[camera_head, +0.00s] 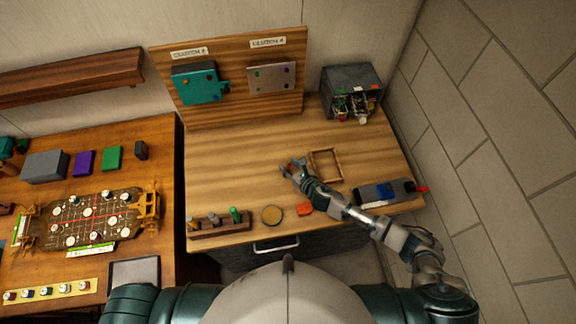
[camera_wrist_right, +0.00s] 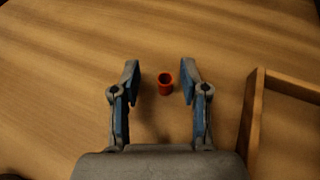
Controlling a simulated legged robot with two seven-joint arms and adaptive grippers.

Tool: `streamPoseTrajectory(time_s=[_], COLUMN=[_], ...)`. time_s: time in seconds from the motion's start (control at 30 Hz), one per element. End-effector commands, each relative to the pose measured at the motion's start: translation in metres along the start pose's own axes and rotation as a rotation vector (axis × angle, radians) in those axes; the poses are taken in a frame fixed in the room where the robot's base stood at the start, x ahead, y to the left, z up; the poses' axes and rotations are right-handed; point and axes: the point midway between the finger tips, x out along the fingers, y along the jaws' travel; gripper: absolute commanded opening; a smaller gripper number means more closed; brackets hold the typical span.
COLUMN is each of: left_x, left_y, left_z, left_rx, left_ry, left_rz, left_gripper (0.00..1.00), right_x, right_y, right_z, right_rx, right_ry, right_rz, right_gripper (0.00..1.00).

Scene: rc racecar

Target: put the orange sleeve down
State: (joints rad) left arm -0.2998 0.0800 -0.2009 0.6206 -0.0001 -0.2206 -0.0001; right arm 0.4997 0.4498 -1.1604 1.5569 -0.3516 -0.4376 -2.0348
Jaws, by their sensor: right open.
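The orange sleeve (camera_wrist_right: 165,83) is a small hollow orange-red cylinder. In the right wrist view it stands upright on the wooden table, between and just beyond the fingertips. My right gripper (camera_wrist_right: 160,80) is open, with a finger on each side of the sleeve and a visible gap to both. In the head view the right gripper (camera_head: 292,167) is over the middle of the table, left of a wooden frame. The sleeve is too small to make out clearly there. My left gripper is not in view.
The square wooden frame (camera_head: 340,166) lies right of the gripper; its edge is near the right finger. A tool rack (camera_head: 219,226), round dish (camera_head: 272,215) and orange block (camera_head: 305,209) line the front. A grey box (camera_head: 351,90) stands at the back right. The table's back middle is clear.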

Motion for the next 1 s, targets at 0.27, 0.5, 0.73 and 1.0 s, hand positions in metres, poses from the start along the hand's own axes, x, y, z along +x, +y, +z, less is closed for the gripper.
streamPoseTrajectory(time_s=[0.27,0.5,0.73,1.0], left_x=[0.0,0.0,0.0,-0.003], left_y=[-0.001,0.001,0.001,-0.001], left_z=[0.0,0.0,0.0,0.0], left_rx=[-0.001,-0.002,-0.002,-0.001], left_ry=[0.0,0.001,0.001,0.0], left_rz=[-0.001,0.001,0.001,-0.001], left_gripper=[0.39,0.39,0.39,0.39], right_x=[-0.001,0.0,-0.001,-0.012], right_y=[-0.001,0.0,0.0,-0.001], right_z=[-0.001,0.0,0.003,0.029], right_rx=[0.001,-0.001,-0.002,-0.003], right_ry=[0.0,0.001,0.0,-0.003], right_rz=[0.0,-0.001,-0.001,-0.001], right_gripper=[0.11,0.05,0.05,0.05])
